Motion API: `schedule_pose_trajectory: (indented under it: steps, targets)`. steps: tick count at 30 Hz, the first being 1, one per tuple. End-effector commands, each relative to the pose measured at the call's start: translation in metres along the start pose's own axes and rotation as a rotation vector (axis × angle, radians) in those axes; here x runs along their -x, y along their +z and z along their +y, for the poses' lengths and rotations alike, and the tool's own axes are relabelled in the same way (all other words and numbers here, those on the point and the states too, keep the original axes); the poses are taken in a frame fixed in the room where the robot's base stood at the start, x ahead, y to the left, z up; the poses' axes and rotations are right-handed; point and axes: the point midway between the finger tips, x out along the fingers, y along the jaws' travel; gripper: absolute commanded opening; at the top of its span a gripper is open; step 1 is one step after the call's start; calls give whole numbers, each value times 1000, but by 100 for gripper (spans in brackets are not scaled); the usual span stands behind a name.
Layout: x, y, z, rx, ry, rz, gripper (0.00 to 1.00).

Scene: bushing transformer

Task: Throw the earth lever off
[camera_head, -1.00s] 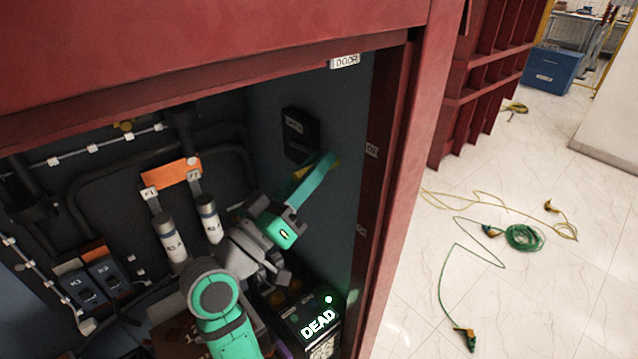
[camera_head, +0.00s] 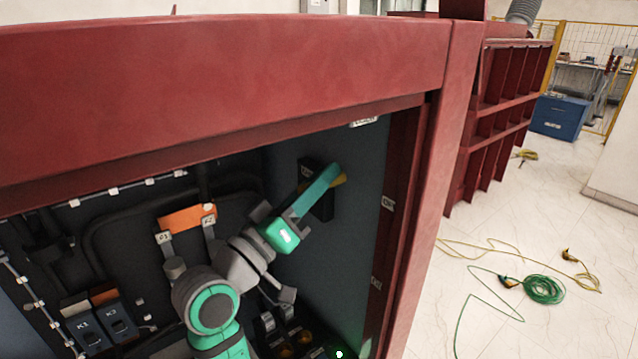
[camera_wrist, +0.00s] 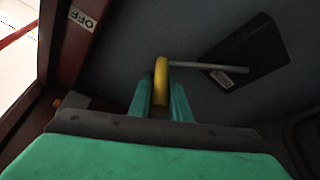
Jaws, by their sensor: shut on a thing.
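The earth lever's black box (camera_head: 317,190) is on the dark right inner wall of the red cabinet. In the wrist view the black box (camera_wrist: 245,52) has a grey rod (camera_wrist: 205,67) running from it to a yellow handle (camera_wrist: 160,82). My gripper (camera_wrist: 160,95) is shut on this yellow handle, with a green finger on each side. In the head view my gripper (camera_head: 332,178) is in front of the box, and only a bit of the yellow handle (camera_head: 341,181) shows past the fingers.
A label reading OFF (camera_wrist: 84,18) is on the red frame in the wrist view. The red door frame (camera_head: 410,200) stands close right of my arm, with a red beam (camera_head: 220,70) above. Fuse carriers (camera_head: 98,328) and an orange piece (camera_head: 187,218) are at left inside.

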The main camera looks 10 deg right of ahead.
Motion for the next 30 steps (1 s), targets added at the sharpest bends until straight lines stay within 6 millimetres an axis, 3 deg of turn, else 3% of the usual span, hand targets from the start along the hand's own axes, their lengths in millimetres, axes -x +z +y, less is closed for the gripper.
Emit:
schedule_pose_trajectory:
  steps: [9, 10, 12, 23, 30]
  targets:
    - [1, -1, -4, 2, -8, 2, 0]
    - [1, -1, -4, 2, -8, 2, 24]
    - [1, 0, -4, 2, -7, 2, 36]
    - [5, 0, -3, 1, -5, 1, 36]
    - [40, 0, -3, 1, -8, 3, 36]
